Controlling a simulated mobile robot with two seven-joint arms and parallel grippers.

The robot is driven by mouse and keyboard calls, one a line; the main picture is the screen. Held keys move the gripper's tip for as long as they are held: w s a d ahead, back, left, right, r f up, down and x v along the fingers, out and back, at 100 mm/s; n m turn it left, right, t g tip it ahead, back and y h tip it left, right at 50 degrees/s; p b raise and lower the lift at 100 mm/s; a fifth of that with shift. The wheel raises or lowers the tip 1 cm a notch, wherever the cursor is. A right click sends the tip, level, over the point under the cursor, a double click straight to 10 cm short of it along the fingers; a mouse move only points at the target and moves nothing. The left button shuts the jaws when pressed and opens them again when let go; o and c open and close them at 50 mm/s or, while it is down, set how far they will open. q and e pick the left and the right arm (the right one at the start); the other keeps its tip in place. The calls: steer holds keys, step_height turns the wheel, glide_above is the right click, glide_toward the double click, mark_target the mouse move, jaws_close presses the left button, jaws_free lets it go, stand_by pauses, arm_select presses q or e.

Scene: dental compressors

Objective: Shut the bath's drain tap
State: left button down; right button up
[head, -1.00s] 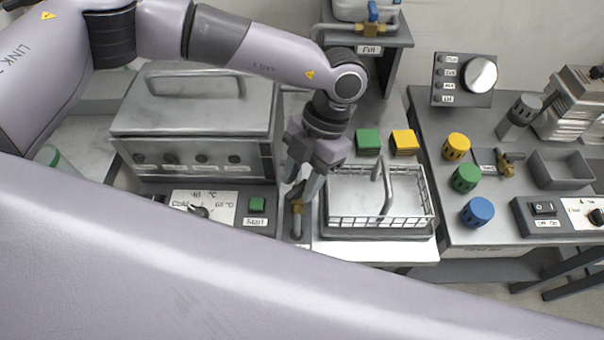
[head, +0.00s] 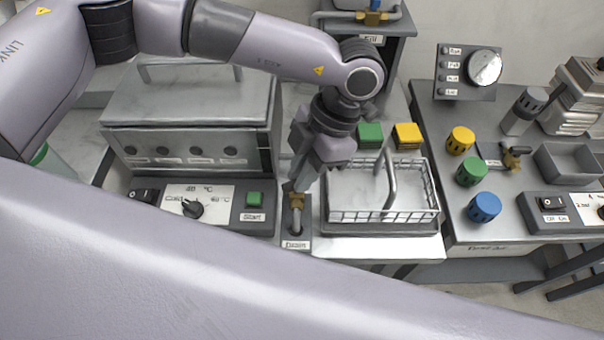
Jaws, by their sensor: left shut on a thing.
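The bath (head: 190,100) is a grey metal box with a lid and a bar handle, at left centre. Its front panel carries a dial (head: 193,208) and a green Start button (head: 254,199). The drain tap (head: 296,203) is a small brass valve on a labelled plate, just right of that panel. My left gripper (head: 300,183) points down at the top of the tap, its fingers shut on the tap's handle. The fingers hide the handle, so its angle cannot be told. My right gripper is out of view.
A wire basket (head: 338,217) on a tray stands close right of the tap. Green (head: 370,135) and yellow (head: 408,135) blocks lie behind it. Another brass tap (head: 372,17) sits above the Fill label. The right-hand bench holds coloured knobs (head: 484,207) and a grey bin.

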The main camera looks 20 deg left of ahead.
arm_select(q)
steer(key=m+b, duration=0.1)
steer(key=m, duration=0.1)
steer(key=m+t+y+b, duration=0.1)
steer(key=m+b, duration=0.1)
steer(key=shift+s+d+f+b, duration=0.1)
steer(key=shift+s+f+b, duration=0.1)
steer(key=shift+b, duration=0.1)
steer(key=shift+r+m+t+b, duration=0.15)
steer(key=shift+m+t+b, duration=0.25)
steer(key=shift+m, duration=0.2)
steer(key=c, duration=1.1)
jaws_free()
steer(key=shift+r, duration=0.1)
steer(key=v, duration=0.7)
steer(key=shift+d, duration=0.1)
